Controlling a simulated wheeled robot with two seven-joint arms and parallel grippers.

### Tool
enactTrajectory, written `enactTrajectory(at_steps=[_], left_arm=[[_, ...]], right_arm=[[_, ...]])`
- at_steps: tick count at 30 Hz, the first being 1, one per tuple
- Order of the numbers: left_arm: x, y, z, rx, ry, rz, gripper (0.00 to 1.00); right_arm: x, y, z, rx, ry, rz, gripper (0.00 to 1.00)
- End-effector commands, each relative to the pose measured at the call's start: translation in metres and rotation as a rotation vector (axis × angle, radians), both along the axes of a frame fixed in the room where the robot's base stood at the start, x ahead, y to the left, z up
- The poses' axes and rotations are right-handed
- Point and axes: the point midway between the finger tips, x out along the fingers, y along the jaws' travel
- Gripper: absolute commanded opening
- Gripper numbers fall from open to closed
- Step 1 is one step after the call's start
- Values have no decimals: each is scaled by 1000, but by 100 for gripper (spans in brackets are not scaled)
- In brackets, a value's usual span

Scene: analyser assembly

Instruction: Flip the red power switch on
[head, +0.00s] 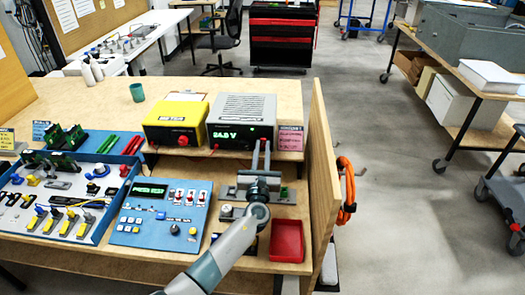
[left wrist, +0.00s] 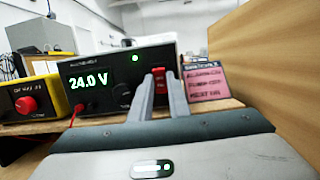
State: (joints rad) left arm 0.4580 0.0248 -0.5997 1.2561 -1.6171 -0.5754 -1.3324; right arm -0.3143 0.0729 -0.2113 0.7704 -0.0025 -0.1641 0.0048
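The grey power supply (head: 240,116) stands on the back of the bench, and its lit display reads about 24 V. In the left wrist view its front (left wrist: 95,85) shows 24.0 V and a lit green lamp (left wrist: 135,58). The red power switch (left wrist: 159,76) is at the right of that front, partly hidden by my fingers. In the head view the fingers hide it. My left gripper (head: 261,146) points at the front's right part, with its fingers a small gap apart. In the left wrist view the fingertips (left wrist: 161,82) flank the switch; contact cannot be told. My right gripper is out of view.
A yellow unit (head: 175,117) stands left of the supply. A pink note (head: 290,138) is close on the right, before a wooden side panel (head: 320,150). A blue control panel (head: 160,213) and a red tray (head: 287,240) lie in front.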

Motion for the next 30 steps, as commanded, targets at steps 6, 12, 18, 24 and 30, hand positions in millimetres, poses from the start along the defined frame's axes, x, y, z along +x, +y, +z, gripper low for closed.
enactTrajectory(at_steps=[6,12,18,24,30], left_arm=[[0,0,0,0,-1,0,34],[-1,0,0,0,0,0,34],[-10,0,-3,-1,1,0,34],[-35,0,-10,-1,1,-1,34],[-74,0,-19,-2,2,0,34]], right_arm=[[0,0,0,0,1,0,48],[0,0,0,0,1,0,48],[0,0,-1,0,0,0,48],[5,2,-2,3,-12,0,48],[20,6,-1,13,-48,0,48]])
